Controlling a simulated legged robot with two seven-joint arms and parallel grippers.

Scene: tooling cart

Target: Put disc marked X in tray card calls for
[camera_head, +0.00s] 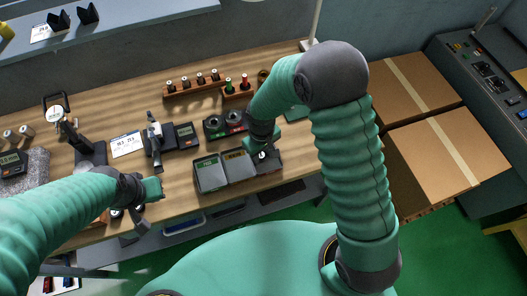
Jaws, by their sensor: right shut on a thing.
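A grey sorting tray (210,182) stands near the table's front edge. Its left compartment has a green label and the middle one a yellowish label; my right gripper covers much of the right part. My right gripper (262,153) points down over that right part, shut on a small, mostly hidden disc; any X mark on it is unreadable. Whether the disc touches the tray floor I cannot tell. A white card (127,143) with figures too small to read surely lies left of the tray. My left gripper (137,212) is low at the table's front edge, its jaws unclear.
Behind the tray are a dark holder with green and red round parts (224,124) and a wooden rack of gauges (208,86). A caliper (154,140) and a dial stand (75,135) stand left. Cardboard boxes (440,155) are at right.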

